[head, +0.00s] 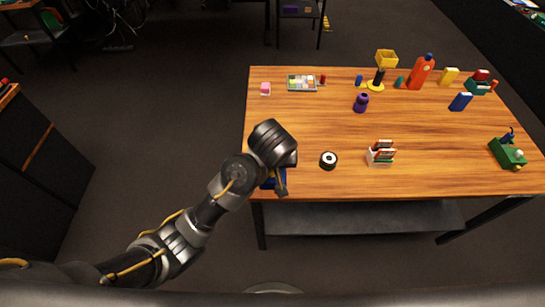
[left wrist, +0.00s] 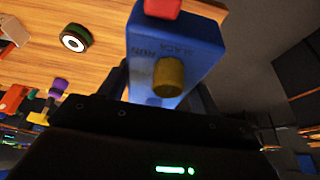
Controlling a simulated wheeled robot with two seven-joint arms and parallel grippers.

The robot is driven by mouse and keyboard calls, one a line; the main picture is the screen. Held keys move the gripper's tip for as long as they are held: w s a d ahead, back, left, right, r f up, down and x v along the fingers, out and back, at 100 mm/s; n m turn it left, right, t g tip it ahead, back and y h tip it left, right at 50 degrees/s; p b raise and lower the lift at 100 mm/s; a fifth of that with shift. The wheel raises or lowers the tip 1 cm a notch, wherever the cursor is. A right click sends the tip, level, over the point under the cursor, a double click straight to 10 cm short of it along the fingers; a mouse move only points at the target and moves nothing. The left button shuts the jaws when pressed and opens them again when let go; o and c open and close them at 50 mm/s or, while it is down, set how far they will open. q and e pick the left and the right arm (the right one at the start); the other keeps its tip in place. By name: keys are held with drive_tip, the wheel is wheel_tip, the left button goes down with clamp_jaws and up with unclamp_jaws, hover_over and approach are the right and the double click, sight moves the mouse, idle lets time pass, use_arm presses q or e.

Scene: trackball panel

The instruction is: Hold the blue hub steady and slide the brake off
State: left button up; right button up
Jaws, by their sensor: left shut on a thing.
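The blue hub (left wrist: 185,30) is a blue block with lettering, "RUN" among it. In the left wrist view it has a round yellow knob (left wrist: 169,77) on its face and a red piece (left wrist: 163,7) at its far end, cut by the picture edge. I cannot tell which part is the brake. My left gripper (head: 281,186) is shut on the hub near the table's front left corner. In the head view the hub (head: 267,183) is mostly hidden behind the gripper. My right gripper is not in view.
The wooden table (head: 300,125) has free room around its middle. A black and white roll (head: 328,160) and a white holder with cards (head: 381,153) stand right of my gripper. A green block device (head: 508,154) is at the far right. Several items, including an orange bottle (head: 420,73), line the back.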

use_arm(q)
drive_tip(key=shift+w+f+b, duration=0.5)
drive_tip(key=shift+w+f, duration=1.25)
drive_tip(key=shift+w, duration=0.2)
drive_tip(key=shift+w+f+b, duration=0.85)
drive_tip(key=shift+w+f, duration=1.05)
drive_tip(key=shift+w, duration=0.25)
drive_tip(key=shift+w+f+b, duration=0.9)
drive_tip(key=shift+w+f, duration=0.4)
drive_tip(key=shift+w, duration=0.2)
drive_tip(key=shift+w+f+b, duration=0.85)
drive_tip(key=shift+w+f, duration=0.4)
drive_tip(key=shift+w, duration=0.2)
drive_tip(key=shift+f, duration=0.3)
drive_tip(key=o, duration=1)
drive_tip(key=shift+c, duration=0.2)
